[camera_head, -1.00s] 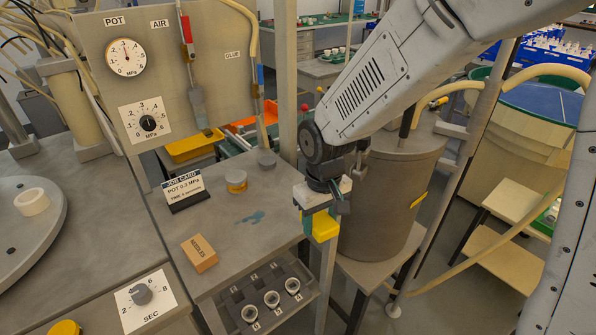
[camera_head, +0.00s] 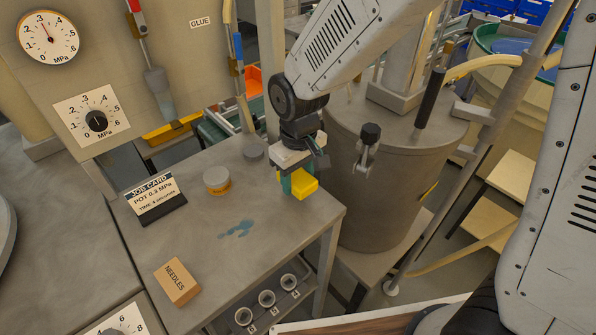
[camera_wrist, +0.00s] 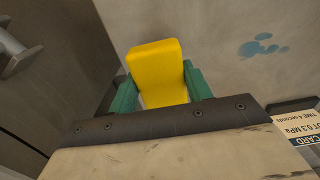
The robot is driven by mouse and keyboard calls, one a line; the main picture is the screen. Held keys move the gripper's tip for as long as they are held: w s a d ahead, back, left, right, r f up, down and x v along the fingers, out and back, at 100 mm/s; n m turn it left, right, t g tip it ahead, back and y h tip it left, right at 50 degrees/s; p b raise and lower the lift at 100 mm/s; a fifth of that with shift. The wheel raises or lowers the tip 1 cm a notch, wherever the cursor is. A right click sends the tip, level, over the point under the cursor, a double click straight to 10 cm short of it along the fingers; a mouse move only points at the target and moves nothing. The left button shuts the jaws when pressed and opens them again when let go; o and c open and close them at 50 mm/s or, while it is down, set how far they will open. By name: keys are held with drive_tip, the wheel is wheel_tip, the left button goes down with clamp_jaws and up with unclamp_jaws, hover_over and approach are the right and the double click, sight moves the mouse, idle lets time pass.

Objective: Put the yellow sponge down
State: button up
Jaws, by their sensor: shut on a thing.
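The yellow sponge (camera_head: 304,185) is held in my gripper (camera_head: 298,183), over or at the right back edge of the grey bench top (camera_head: 210,260). In the wrist view the sponge (camera_wrist: 158,70) sits between the two green fingers of my gripper (camera_wrist: 160,88), which are shut on its sides. The bench surface shows behind it in that view. I cannot tell whether the sponge touches the bench. A blue stain (camera_head: 236,229) lies on the bench to the left of the sponge.
A job card (camera_head: 153,197), a yellow-banded round tin (camera_head: 217,180), a grey round piece (camera_head: 252,150) and a needles box (camera_head: 177,281) stand on the bench. A large grey pot (camera_head: 380,180) stands just right of the bench. The bench middle is mostly clear.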

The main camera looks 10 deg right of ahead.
sight(298, 185)
drive_tip(key=shift+w+f, duration=0.1)
drive_tip(key=shift+w, duration=0.4)
drive_tip(key=shift+f, duration=1.65)
drive_tip(key=shift+s+f, duration=0.1)
drive_tip(key=shift+f, duration=0.2)
drive_tip(key=o, duration=1)
drive_tip(key=shift+s+f, duration=0.1)
drive_tip(key=shift+f, duration=0.05)
drive_tip(key=shift+o, duration=0.6)
drive_tip(key=shift+r, duration=0.45)
drive_tip(key=r, duration=1.2)
drive_tip(key=shift+w, duration=0.2)
drive_tip(key=s+d+r+m, duration=0.3)
drive_tip(key=s+d+r, duration=0.1)
drive_tip(key=s+d, duration=0.5)
drive_tip(key=s+d+r+m+t, duration=0.1)
drive_tip(key=s+d+r+m, duration=0.2)
drive_tip(key=s+d, duration=0.7)
wheel_tip(298, 185, up, 3)
drive_tip(key=shift+s+d+f+m, duration=0.2)
drive_tip(key=shift+d+m, duration=0.2)
drive_tip(key=shift+d, duration=0.4)
